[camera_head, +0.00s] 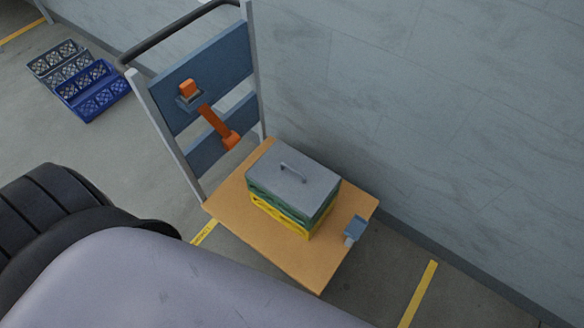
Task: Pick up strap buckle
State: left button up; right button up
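An orange strap (212,119) hangs on the blue back panel of a cart. At its upper end is an orange block (187,88) seated at a small grey-blue bracket (190,102). At its lower end is a wider orange piece (231,140). I cannot tell for certain which end is the strap buckle. A blue-grey fitting (355,228) sits at the right edge of the cart's deck, apart from the strap. Neither of my grippers shows in the head view.
The cart's wooden deck (235,222) carries a grey-lidded stack (293,180) with green and yellow crates. A black push handle (180,30) tops the blue panel (215,75). A wall stands close behind. Blue crates (92,88) lie on the floor at upper left.

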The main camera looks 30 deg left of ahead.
aim_at(190, 92)
jog(key=u, duration=1.6)
